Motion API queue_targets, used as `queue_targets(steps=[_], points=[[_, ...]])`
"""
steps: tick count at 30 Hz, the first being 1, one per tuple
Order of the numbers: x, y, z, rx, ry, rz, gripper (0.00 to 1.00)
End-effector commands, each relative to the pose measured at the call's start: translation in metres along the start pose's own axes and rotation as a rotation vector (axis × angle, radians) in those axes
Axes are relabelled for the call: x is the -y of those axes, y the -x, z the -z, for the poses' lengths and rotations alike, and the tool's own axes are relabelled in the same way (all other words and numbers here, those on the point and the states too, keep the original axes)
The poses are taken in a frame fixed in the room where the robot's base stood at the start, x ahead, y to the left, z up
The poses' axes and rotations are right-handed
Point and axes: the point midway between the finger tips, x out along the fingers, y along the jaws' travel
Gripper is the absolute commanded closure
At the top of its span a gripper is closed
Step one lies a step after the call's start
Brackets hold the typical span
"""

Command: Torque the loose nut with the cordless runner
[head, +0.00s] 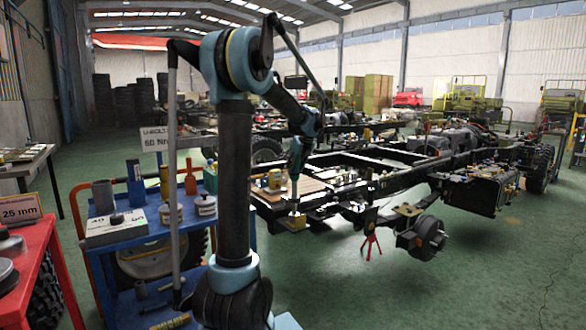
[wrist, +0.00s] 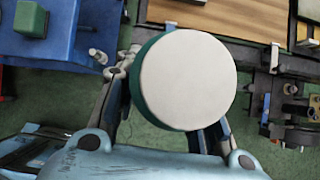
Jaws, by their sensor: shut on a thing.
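My gripper (head: 301,143) hangs over the near end of the dark chassis frame (head: 345,205). It is shut on an upright tool, seemingly the cordless runner (head: 295,162), whose slim lower part points down. In the wrist view the runner (wrist: 188,80) shows as a broad pale disc with a teal side, between the fingers of my gripper (wrist: 170,125). I cannot tell whether the tip touches anything there. The loose nut cannot be made out; the disc hides what is beneath in the wrist view.
A blue cart (head: 135,262) with sockets, bottles and tins stands left of my arm. A red table (head: 40,262) is at far left. A red stand (head: 371,240) and hub (head: 425,238) are right. Green floor is open at front right.

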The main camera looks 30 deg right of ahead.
Motion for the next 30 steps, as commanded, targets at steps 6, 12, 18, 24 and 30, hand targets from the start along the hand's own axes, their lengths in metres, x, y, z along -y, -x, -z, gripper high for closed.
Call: queue_targets(steps=[6, 12, 18, 24, 30], points=[[0.0001, -0.0014, 0.0007, 0.001, 0.0, 0.0, 1.0], [0.0001, -0.0029, 0.0017, 0.001, 0.0, 0.0, 1.0], [0.0001, -0.0044, 0.0026, 0.001, 0.0, 0.0, 1.0], [0.0001, -0.0058, 0.0036, 0.001, 0.0, 0.0, 1.0], [0.0, -0.0069, 0.0043, 0.001, 0.0, 0.0, 1.0]])
